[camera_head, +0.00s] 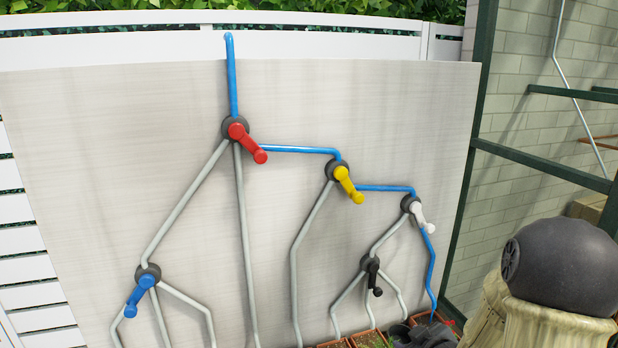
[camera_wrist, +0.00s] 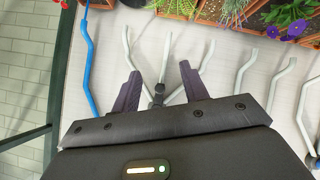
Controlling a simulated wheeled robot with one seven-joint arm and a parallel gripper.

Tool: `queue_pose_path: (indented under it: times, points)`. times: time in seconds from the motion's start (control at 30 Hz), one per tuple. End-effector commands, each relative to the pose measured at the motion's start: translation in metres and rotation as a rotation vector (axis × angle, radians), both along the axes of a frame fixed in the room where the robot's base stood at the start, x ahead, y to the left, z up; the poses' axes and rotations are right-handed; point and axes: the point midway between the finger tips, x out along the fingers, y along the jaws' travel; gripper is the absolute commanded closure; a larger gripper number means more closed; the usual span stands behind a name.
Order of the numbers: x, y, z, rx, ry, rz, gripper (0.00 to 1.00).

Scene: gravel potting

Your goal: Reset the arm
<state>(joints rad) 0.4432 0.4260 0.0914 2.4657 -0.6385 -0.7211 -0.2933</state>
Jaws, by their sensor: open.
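My gripper (camera_wrist: 160,92) is open and empty in the wrist view, its two dark fingers spread apart. Behind the gap between the fingers are grey pipes (camera_wrist: 162,55) on the pale panel. In the head view, a dark part at the bottom edge, near the planters, may be my gripper, but it is cut off and too unclear to tell. My arm's rounded grey link (camera_head: 562,262) fills the lower right of the head view.
A pale panel (camera_head: 90,150) carries pipes and red (camera_head: 248,142), yellow (camera_head: 348,184), white (camera_head: 423,216), black (camera_head: 374,276) and blue (camera_head: 140,295) valve handles. A blue pipe path runs from the top to the lower right. Planters (camera_wrist: 275,15) with flowers stand below the panel.

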Motion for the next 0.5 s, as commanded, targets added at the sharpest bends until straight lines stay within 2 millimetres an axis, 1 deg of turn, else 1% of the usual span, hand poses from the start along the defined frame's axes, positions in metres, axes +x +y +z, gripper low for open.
queue_pose_path:
  times: [0.03,0.17,0.37,0.5]
  points:
    - [-0.006,0.005,0.002,-0.006,0.050,-0.034,0.56]
    - [-0.027,0.014,0.004,0.000,0.188,-0.145,0.56]
    - [-0.073,0.033,0.009,0.048,0.397,-0.317,0.56]
    - [-0.106,0.049,0.013,0.095,0.521,-0.409,0.56]
